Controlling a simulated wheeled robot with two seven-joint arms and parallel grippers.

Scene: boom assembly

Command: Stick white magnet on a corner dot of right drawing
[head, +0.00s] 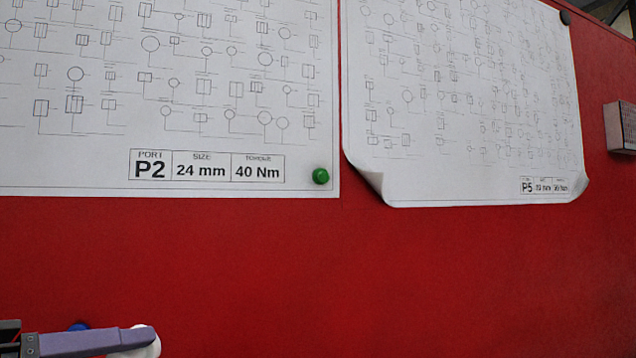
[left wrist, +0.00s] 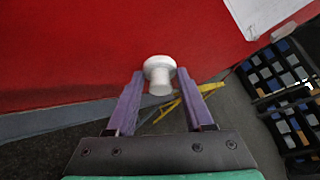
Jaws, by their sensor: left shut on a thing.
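My left gripper (head: 138,340) is low at the left in the head view, shut on the white magnet (head: 150,349). A purple finger hides part of the magnet. In the left wrist view the round white magnet (left wrist: 159,66) sits between the two purple fingertips, in front of the red board (left wrist: 90,45). The right drawing (head: 470,110), labelled P5, hangs at the upper right of the head view. Its lower left and lower right corners curl away from the board. A dark magnet (head: 566,18) is at its upper right corner. No corner dot can be made out. My right gripper is not in view.
The left drawing (head: 170,100), labelled P2, has a green magnet (head: 320,176) at its lower right corner. A blue magnet (head: 79,327) shows behind my left gripper. A grey-white block (head: 620,127) is on the board's right. The red board below the drawings is mostly clear.

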